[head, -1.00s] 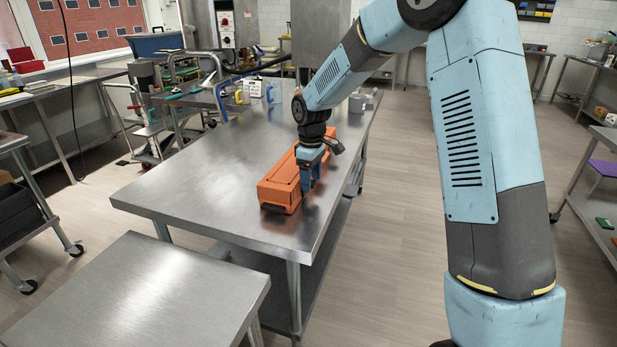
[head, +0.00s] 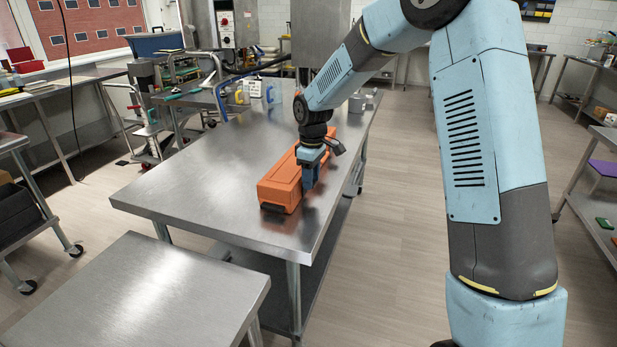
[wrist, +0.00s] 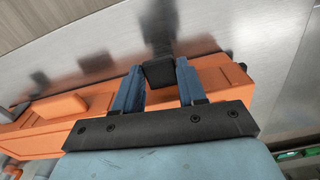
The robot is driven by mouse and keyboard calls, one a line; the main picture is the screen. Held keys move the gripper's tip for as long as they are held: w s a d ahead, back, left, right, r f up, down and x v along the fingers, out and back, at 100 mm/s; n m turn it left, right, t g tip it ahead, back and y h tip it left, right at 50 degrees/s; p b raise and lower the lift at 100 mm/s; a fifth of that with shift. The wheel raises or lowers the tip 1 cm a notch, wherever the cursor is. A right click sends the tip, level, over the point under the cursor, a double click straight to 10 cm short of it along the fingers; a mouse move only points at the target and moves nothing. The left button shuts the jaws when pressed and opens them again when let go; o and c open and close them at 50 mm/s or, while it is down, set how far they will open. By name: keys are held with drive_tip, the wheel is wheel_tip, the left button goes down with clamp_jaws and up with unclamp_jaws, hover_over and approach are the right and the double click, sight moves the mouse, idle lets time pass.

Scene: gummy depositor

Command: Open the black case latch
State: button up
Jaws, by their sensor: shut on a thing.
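A long orange case (head: 279,189) lies on the steel table, and it fills much of the wrist view (wrist: 50,122). A black latch (wrist: 159,74) shows at the case's edge in the wrist view. My gripper (head: 311,183) is at the case's right side, with its fingers pointing down. In the wrist view my gripper (wrist: 159,68) has its two blue fingers on either side of the latch, shut on it. The latch stands out past the case's orange edge. In the head view the latch is hidden by my gripper.
The steel table (head: 190,185) is bare left of the case. Bottles (head: 242,92) and a grey item (head: 357,103) stand at its far end. A lower steel table (head: 170,290) is in front. Open floor lies to the right.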

sight(326, 202)
drive_tip(key=shift+s+d+f+t+y, duration=0.15)
drive_tip(key=shift+d+t+y, duration=0.05)
drive_tip(key=shift+d+y, duration=0.3)
drive_tip(key=shift+s+d+f+t+y, duration=0.1)
drive_tip(key=shift+d+f+t+y, duration=0.1)
drive_tip(key=shift+d+y, duration=0.3)
drive_tip(key=shift+s+d+f+t+y, duration=0.15)
drive_tip(key=shift+d+f+t+y, duration=0.1)
drive_tip(key=shift+y, duration=0.35)
drive_tip(key=shift+s+d+f+t+y, duration=0.1)
drive_tip(key=shift+d+f+t+y, duration=0.15)
drive_tip(key=shift+y, duration=0.35)
drive_tip(key=shift+s+d+f+t+y, duration=0.15)
drive_tip(key=shift+d+f+t+y, duration=0.2)
drive_tip(key=shift+y, duration=0.45)
drive_tip(key=shift+s+d+f+t+y, duration=0.15)
drive_tip(key=shift+f+y, duration=0.25)
drive_tip(key=shift+y, duration=0.4)
drive_tip(key=shift+d+f+t+y, duration=0.25)
drive_tip(key=shift+f+y, duration=0.25)
drive_tip(key=shift+y, duration=0.4)
drive_tip(key=shift+s+f, duration=0.1)
drive_tip(key=shift+f, duration=0.05)
drive_tip(key=o, duration=1)
drive_tip(key=shift+o, duration=0.2)
